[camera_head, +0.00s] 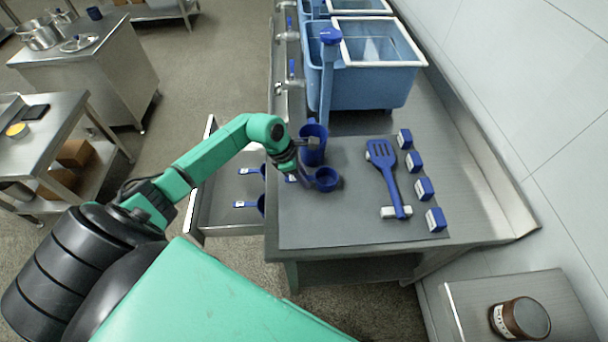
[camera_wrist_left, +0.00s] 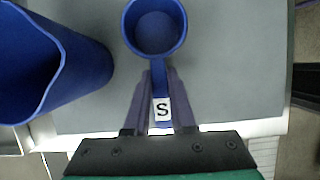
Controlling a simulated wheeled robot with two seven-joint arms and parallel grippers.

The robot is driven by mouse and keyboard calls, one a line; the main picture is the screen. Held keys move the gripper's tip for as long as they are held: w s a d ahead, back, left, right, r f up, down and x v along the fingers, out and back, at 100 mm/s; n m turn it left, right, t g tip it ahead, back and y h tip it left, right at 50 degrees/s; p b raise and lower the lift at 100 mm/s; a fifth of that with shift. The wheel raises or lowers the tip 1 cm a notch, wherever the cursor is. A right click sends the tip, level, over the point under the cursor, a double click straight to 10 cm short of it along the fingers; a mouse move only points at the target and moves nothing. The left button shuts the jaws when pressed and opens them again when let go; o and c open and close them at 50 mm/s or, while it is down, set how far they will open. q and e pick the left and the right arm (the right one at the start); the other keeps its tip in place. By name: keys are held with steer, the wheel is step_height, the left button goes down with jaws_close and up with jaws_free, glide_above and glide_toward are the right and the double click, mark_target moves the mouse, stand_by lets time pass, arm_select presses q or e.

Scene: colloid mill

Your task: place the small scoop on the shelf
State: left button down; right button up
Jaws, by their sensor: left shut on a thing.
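The small scoop is blue, with a round cup (camera_head: 327,179) and a short handle marked "S". In the left wrist view its cup (camera_wrist_left: 155,30) points away from me and its handle lies between my fingers. My left gripper (camera_head: 304,172) is shut on that handle; its fingers also show in the wrist view (camera_wrist_left: 161,85). The scoop is over the grey mat (camera_head: 330,225) on the steel counter shelf, close beside a tall blue jug (camera_head: 313,150). I cannot tell whether the scoop touches the surface. My right gripper is out of view.
A blue spatula (camera_head: 387,175) and several blue-and-white blocks (camera_head: 424,188) occupy the counter's right part. An open drawer (camera_head: 222,205) at left holds other blue scoops (camera_head: 250,204). Blue tubs (camera_head: 365,80) stand behind. The mat's front is clear.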

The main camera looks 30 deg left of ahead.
arm_select(q)
steer(key=shift+w+f, duration=0.15)
steer(key=shift+f, duration=0.05)
steer(key=shift+f+b, duration=0.15)
steer(key=shift+b, duration=0.15)
steer(key=c, duration=0.8)
jaws_free()
steer(key=shift+o, duration=0.2)
steer(key=shift+r, duration=0.2)
